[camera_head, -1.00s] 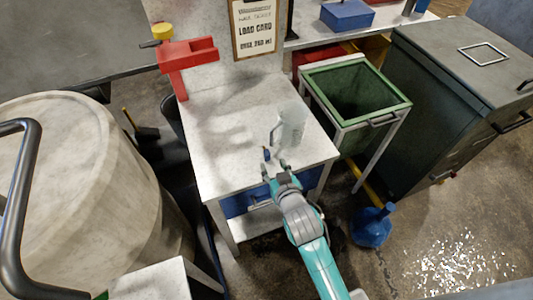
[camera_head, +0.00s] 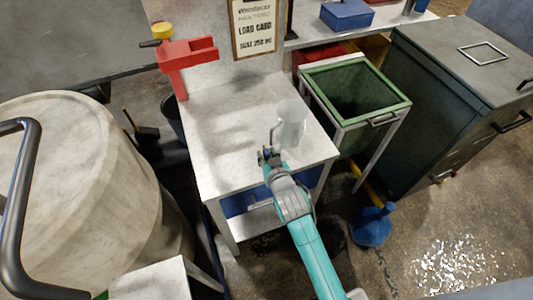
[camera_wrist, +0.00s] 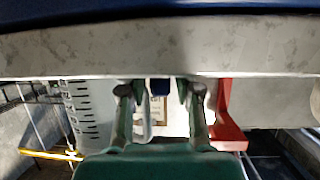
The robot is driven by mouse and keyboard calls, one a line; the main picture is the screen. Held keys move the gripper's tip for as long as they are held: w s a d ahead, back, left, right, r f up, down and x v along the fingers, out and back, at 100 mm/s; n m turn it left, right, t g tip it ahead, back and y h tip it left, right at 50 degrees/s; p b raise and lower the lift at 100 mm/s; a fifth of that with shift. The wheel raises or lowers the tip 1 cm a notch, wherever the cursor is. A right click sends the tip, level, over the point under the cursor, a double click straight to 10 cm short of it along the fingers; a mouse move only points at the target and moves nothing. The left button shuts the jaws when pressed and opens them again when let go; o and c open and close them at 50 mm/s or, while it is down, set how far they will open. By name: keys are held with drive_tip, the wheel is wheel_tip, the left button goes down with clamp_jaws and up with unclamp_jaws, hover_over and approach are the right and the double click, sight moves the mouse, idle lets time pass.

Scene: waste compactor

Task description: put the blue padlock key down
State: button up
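The blue padlock key is a small blue piece (camera_wrist: 160,87) between my fingertips in the wrist view, with a narrow gap seen on either side. In the head view it is too small and covered to make out clearly. My gripper (camera_head: 268,157) is low over the front part of the white worktable (camera_head: 235,170). Its fingers (camera_wrist: 160,95) stand apart. I cannot tell whether the key touches the tabletop.
A clear measuring jug (camera_head: 291,125) stands just beyond my gripper; its scale shows in the wrist view (camera_wrist: 88,110). A red bracket-like fixture (camera_head: 187,55) is at the table's back left. A green bin (camera_head: 350,125) stands right. The left tabletop is clear.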

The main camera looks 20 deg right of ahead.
clamp_jaws()
drive_tip(key=shift+r, duration=0.1)
drive_tip(key=shift+r, duration=0.25)
drive_tip(key=s+a, duration=0.1)
drive_tip(key=s, duration=1.7)
drive_tip(key=shift+a, duration=0.3)
